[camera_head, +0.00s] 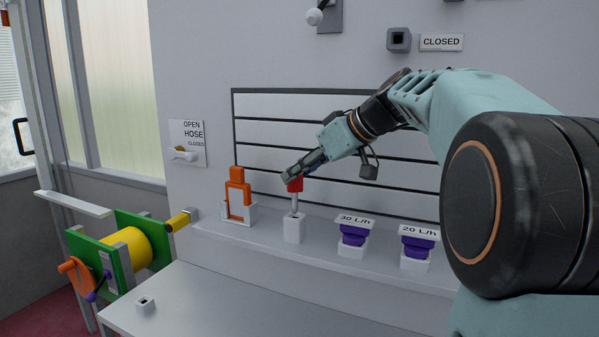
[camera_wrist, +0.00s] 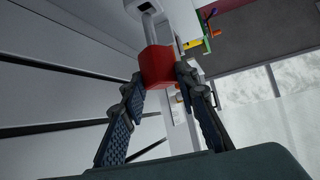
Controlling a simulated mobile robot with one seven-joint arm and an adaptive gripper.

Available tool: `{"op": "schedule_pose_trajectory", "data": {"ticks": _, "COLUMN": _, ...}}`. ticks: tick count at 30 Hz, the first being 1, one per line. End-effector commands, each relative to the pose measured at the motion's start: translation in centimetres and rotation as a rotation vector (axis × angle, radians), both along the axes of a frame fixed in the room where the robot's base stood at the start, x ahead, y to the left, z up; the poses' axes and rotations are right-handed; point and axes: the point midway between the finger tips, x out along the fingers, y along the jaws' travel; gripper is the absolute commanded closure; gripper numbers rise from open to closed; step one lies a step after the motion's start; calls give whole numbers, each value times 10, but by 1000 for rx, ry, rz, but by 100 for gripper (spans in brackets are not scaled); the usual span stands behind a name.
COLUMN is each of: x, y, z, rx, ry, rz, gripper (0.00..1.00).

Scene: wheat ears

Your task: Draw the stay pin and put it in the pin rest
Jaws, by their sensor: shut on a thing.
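A pin with a red head (camera_head: 295,185) and a thin pale shaft stands upright at a small white block (camera_head: 294,230) on the grey ledge. The shaft's lower end meets the top of this block. I cannot tell how deep it sits in it. My gripper (camera_head: 291,178) reaches in from the right and is shut on the red head. In the wrist view the red head (camera_wrist: 157,67) is between the two fingertips (camera_wrist: 160,82), with the shaft running away towards the white block.
An orange piece in a white holder (camera_head: 238,205) stands left of the pin. Purple pieces labelled 30 L/h (camera_head: 353,235) and 20 L/h (camera_head: 418,243) stand to the right. A green-sided reel with a yellow drum (camera_head: 128,248) is at far left. The lower bench (camera_head: 215,305) is mostly clear.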

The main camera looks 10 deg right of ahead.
Motion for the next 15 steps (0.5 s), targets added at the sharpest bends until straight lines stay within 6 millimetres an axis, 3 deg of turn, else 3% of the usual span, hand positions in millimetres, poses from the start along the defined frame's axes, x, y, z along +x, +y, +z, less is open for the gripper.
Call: {"op": "schedule_pose_trajectory", "data": {"ticks": 15, "x": 0, "y": 0, "z": -17, "rx": 1, "ry": -1, "rz": 0, "gripper": 100}}
